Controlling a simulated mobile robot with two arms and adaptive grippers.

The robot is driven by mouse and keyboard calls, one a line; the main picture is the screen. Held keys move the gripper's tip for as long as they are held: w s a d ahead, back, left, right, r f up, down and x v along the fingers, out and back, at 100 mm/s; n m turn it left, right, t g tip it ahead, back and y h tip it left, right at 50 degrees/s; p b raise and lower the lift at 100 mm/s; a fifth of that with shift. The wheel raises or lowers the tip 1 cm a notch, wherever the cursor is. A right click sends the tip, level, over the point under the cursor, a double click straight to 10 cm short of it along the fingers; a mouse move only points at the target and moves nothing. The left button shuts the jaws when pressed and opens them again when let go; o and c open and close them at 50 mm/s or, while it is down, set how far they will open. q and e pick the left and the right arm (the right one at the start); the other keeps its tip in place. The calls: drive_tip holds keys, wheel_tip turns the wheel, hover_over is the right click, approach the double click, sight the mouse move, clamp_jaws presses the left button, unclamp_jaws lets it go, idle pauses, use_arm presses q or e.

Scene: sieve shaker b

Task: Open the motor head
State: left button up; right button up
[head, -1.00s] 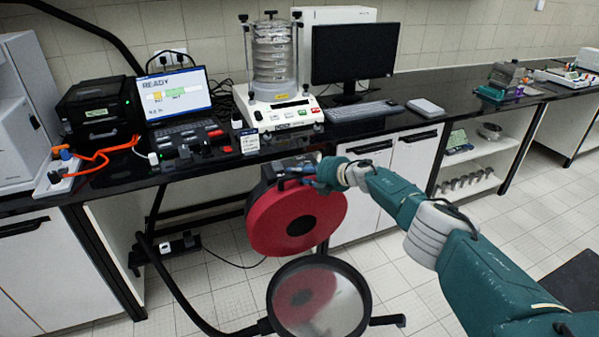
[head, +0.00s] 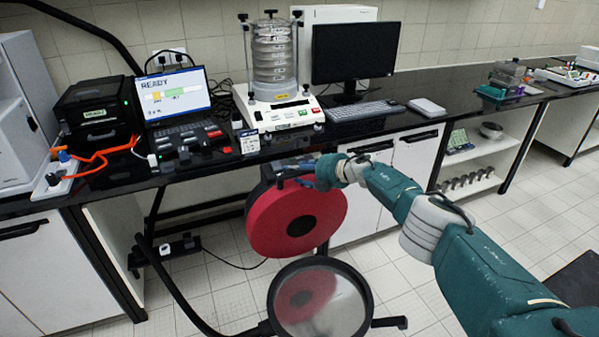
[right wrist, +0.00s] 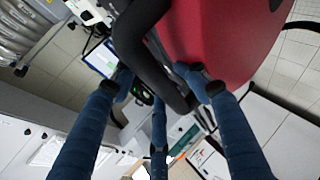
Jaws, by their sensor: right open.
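The motor head appears to be the big red round body (head: 292,218) with a dark centre, below the bench's front edge. In the head view it stands on edge, its round face towards me. It also shows red in the right wrist view (right wrist: 232,35). A black curved handle (right wrist: 143,35) runs beside it there. My right gripper (head: 312,173) is at its top right; in the right wrist view its blue fingers (right wrist: 158,88) are spread, with the handle between or just beyond the tips. I cannot tell whether they touch it. My left gripper is not in view.
A black-rimmed round piece (head: 318,303) with a greyish inside is below the motor head. A black hose (head: 180,295) runs down beside it. On the bench (head: 420,125) stand a laptop (head: 178,100), a sieve shaker (head: 272,75) and a monitor (head: 353,50).

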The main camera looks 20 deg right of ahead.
drive_tip(key=shift+s+d+r, duration=0.2)
drive_tip(key=shift+s+d, duration=0.1)
drive_tip(key=v, duration=1.1)
drive_tip(key=shift+s+a, duration=0.1)
idle(0.3)
